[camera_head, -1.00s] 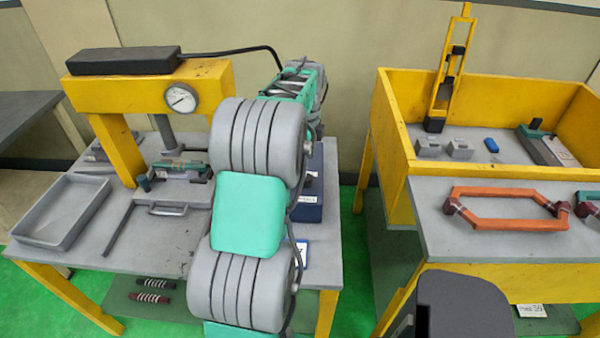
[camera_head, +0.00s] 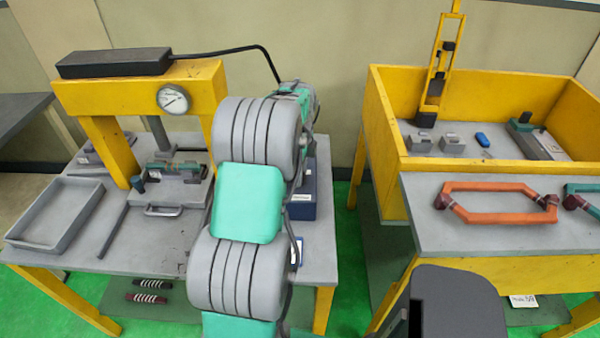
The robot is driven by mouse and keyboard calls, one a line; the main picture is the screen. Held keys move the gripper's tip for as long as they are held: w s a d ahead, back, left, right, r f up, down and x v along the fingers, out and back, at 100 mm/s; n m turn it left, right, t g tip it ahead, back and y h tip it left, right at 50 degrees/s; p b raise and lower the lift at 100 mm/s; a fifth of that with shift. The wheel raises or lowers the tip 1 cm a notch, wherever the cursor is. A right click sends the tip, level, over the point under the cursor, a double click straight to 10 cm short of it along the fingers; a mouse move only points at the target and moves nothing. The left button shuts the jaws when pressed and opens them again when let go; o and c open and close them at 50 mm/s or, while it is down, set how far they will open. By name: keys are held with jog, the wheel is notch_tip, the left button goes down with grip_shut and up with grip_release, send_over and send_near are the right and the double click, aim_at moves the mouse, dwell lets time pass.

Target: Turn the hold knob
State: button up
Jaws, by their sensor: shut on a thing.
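My arm's grey and teal links rise through the middle of the view. Its far end, a teal and grey wrist part, shows above them behind the upper grey link. My gripper is hidden behind the arm. I cannot make out a hold knob. A dark blue box (camera_head: 303,197) with a white label stands on the left table, partly covered by my arm. A yellow press frame (camera_head: 85,96) with a round gauge (camera_head: 173,98) stands on the same table. Under it is a grey fixture (camera_head: 181,191) with a teal part (camera_head: 162,170) in it.
An empty grey tray (camera_head: 52,212) lies at the left table's (camera_head: 150,240) left side. At right, a yellow-walled bin (camera_head: 480,92) holds small grey blocks and a blue piece (camera_head: 482,139). An orange coil frame (camera_head: 497,188) lies in front. A gap separates the tables.

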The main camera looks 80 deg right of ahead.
grip_shut()
